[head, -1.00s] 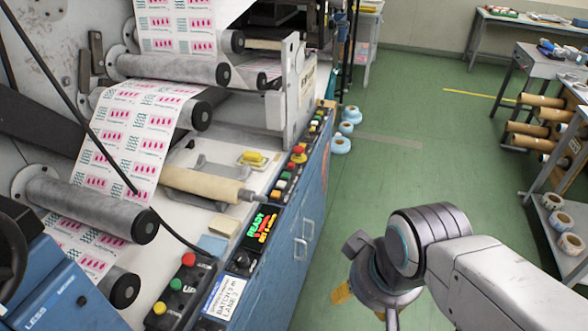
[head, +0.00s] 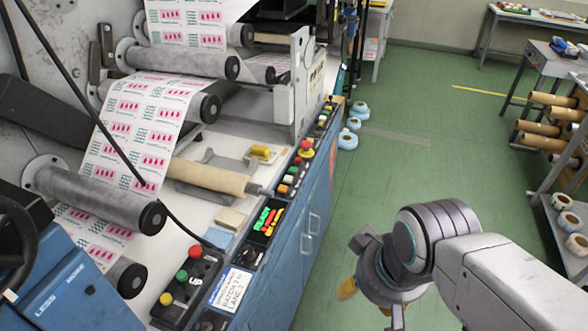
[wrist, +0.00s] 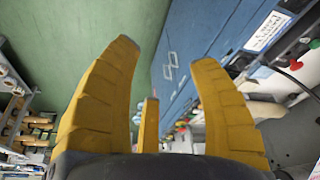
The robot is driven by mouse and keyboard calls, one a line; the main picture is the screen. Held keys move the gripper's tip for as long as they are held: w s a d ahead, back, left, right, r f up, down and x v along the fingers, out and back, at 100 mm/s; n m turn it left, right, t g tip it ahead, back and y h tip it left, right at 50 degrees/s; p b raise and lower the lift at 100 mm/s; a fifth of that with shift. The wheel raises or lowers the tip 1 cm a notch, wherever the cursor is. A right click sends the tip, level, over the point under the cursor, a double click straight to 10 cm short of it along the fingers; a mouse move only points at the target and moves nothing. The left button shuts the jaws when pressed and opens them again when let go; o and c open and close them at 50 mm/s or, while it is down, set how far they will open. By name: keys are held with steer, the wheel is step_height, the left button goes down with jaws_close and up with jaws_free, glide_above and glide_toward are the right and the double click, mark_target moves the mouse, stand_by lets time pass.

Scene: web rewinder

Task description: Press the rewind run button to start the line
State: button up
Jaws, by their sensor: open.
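A dark control box on the machine's near left carries a red button (head: 195,251), a green button (head: 181,276) and a yellow button (head: 166,298). More small coloured buttons line the console edge, with a red mushroom button (head: 306,147) among them. I cannot read which one is the rewind run button. My gripper hangs over the floor to the right of the machine, apart from all the buttons. In the wrist view its yellow fingers (wrist: 165,62) are spread open and empty.
The blue cabinet (head: 290,262) with a handle stands left of my gripper. A printed web (head: 125,140) runs over grey rollers. Blue rolls (head: 348,140) lie on the floor beside the machine. Benches and a rack of brown rolls (head: 545,120) stand right. Green floor between is clear.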

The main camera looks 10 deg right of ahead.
jaws_close()
stand_by(0.3)
steer(key=c, duration=1)
jaws_free()
